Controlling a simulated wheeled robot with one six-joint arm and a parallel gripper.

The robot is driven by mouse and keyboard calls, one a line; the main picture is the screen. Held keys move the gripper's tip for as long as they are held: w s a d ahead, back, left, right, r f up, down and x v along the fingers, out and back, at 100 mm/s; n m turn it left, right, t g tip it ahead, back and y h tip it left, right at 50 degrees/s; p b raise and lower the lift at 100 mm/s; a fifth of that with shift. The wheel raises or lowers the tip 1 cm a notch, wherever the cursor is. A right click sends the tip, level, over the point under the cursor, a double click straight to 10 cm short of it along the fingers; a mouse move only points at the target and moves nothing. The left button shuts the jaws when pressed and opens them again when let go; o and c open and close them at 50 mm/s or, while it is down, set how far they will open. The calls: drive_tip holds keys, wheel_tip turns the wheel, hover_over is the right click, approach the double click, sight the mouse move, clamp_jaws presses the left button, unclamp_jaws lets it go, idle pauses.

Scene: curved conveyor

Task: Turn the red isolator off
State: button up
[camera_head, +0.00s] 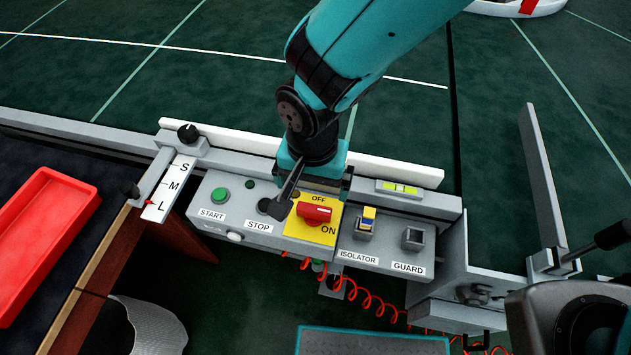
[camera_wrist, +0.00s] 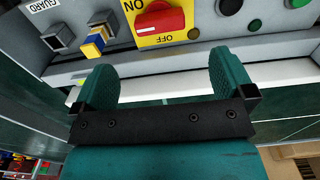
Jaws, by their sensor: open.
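The red isolator (camera_head: 314,212) is a rotary knob on a yellow plate (camera_head: 298,230) marked OFF at the top and ON at the lower right. Its handle lies roughly crosswise in the head view. In the wrist view the knob (camera_wrist: 160,19) shows at the top, between and beyond my fingers, with ON on its left and OFF below it. My gripper (camera_wrist: 166,76) is open and empty, with its teal fingers spread apart. In the head view my gripper (camera_head: 316,181) is just behind the knob, and its fingertips are partly hidden. No contact with the knob is visible.
The grey panel also carries a green START button (camera_head: 220,195), a blue-and-yellow switch (camera_head: 366,222) and a grey GUARD socket (camera_head: 413,238). A white rail (camera_head: 400,170) runs behind the panel. A red tray (camera_head: 42,240) lies at left; a coiled red cable (camera_head: 375,302) hangs below.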

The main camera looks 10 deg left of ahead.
sight(314, 208)
wheel_tip(314, 208, down, 10)
drive_tip(key=shift+f, duration=0.1)
drive_tip(key=shift+c, duration=0.5)
drive_tip(key=c, duration=0.8)
